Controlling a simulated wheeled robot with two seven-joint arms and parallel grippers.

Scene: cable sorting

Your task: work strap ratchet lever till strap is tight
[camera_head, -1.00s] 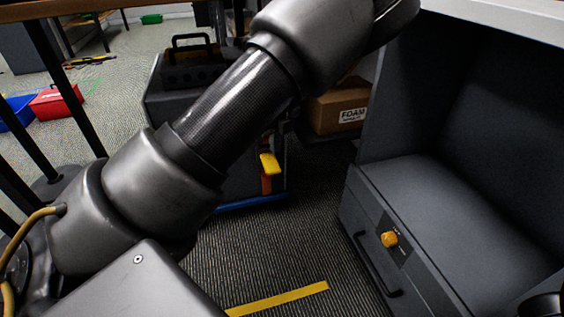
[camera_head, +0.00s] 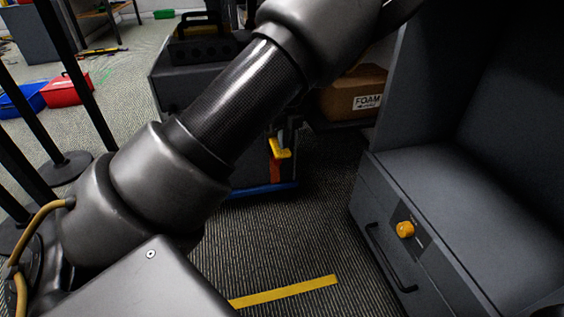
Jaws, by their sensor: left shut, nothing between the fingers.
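A yellow lever-like part (camera_head: 280,147) with an orange-red strip (camera_head: 275,172) below it shows at the side of a dark cart (camera_head: 248,172). I cannot tell how tight any strap is. My left arm crosses the view from lower left to upper right and hides much of the cart. Of my left gripper (camera_head: 284,136), only a small dark part seems to show, just above the yellow part and close to it. Its fingers look shut and empty; I cannot tell whether they touch the yellow part. My right gripper is out of view.
A cardboard box marked FOAM (camera_head: 352,95) stands behind. A dark cabinet (camera_head: 425,215) with a yellow knob (camera_head: 405,229) is on the right. Black posts (camera_head: 88,85), a red box (camera_head: 66,90) and a blue bin (camera_head: 22,98) are left. Floor around the yellow tape (camera_head: 285,292) is clear.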

